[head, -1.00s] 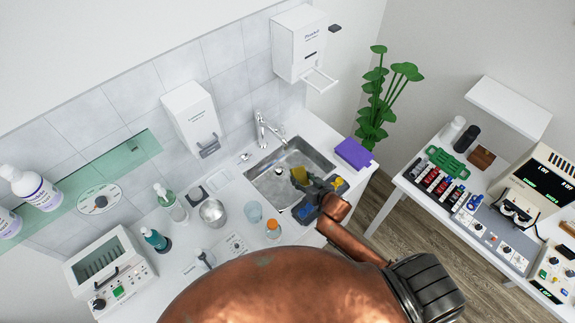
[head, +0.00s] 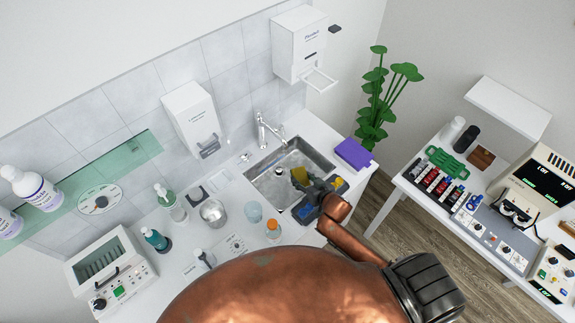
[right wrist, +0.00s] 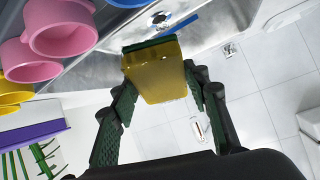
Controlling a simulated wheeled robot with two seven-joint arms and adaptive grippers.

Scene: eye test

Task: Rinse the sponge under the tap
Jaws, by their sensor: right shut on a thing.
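My right gripper (head: 311,186) is over the front right part of the metal sink (head: 264,185). It is shut on the sponge (head: 299,175), which is yellow with a dark green layer. In the right wrist view the sponge (right wrist: 154,76) sits between the two fingers (right wrist: 158,84), with the sink floor and drain (right wrist: 160,18) beyond it. The chrome tap (head: 262,131) stands at the back edge of the sink. Its spout is apart from the sponge, behind and to the left. I cannot tell whether water runs. My left gripper is not in view.
Coloured cup-like things, one pink (right wrist: 62,30), are close beside the gripper. A purple block (head: 353,153) lies right of the sink. A metal beaker (head: 212,212), a clear cup (head: 253,211) and an orange-capped bottle (head: 273,229) stand to the left. Wall dispensers (head: 196,118) hang behind.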

